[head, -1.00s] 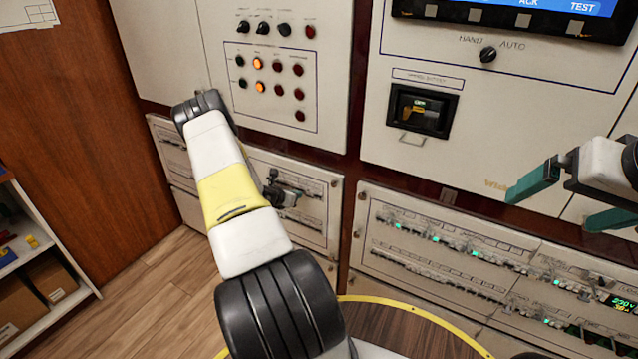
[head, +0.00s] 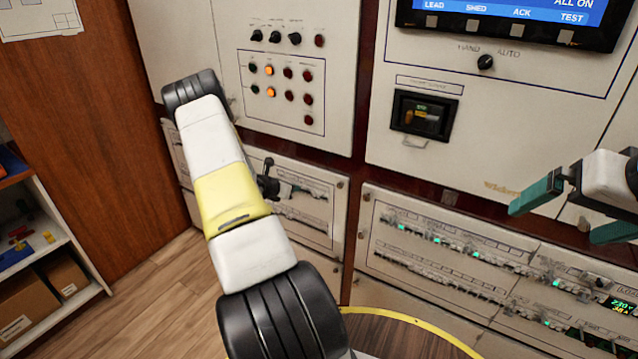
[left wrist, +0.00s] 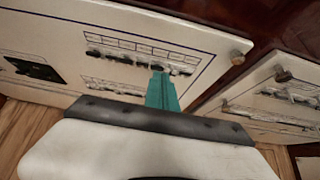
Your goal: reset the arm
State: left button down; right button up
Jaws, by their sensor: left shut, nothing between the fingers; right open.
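My left arm (head: 233,195) rises from the bottom of the head view, bends at a black joint and stands in front of the lower left breaker panel (head: 335,215). Its gripper is not clearly seen in the head view; a dark shape beside the arm may be part of it, but I cannot tell. In the left wrist view the teal fingers of my left gripper (left wrist: 161,78) are together with nothing between them, pointing towards a panel with breaker rows. I cannot tell whether they touch it. My right gripper (head: 552,222) is open and empty at the right edge.
A panel of knobs and lamps (head: 283,70) is above the left arm. A screen (head: 515,18) and a recessed box (head: 424,115) are further right. The lower right breaker panel (head: 450,250) has green lights. A shelf (head: 75,270) stands left, with open wooden floor between.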

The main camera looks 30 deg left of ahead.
pick_arm(q)
jog(key=shift+s+r, duration=0.1)
jog(key=shift+r, duration=0.1)
dwell(0.4)
jog(key=w+d+r+m+g+h, duration=0.15)
jog(key=d+r+m+h, duration=0.25)
jog(key=d+r+m, duration=0.95)
jog(key=s+d+r+m+g+h, duration=0.1)
jog(key=s+d+r+m+g, duration=0.35)
jog(key=d+r, duration=1.05)
jog(key=s+d+r+m+y, duration=0.1)
jog(key=s+d+r+m, duration=0.3)
jog(key=s, duration=0.5)
jog(key=s+d+r+m, duration=0.2)
jog(key=s+d+m, duration=0.35)
jog(key=s, duration=0.35)
jog(key=s+a+r+m+y, duration=0.1)
jog(key=s+a+m+y, duration=0.1)
jog(key=s+m, duration=0.6)
jog(key=s+y, duration=0.1)
jog(key=s, duration=0.3)
jog(key=shift+a+r+t, duration=0.25)
jog(key=shift+a+t, duration=0.05)
jog(key=shift+a, duration=0.1)
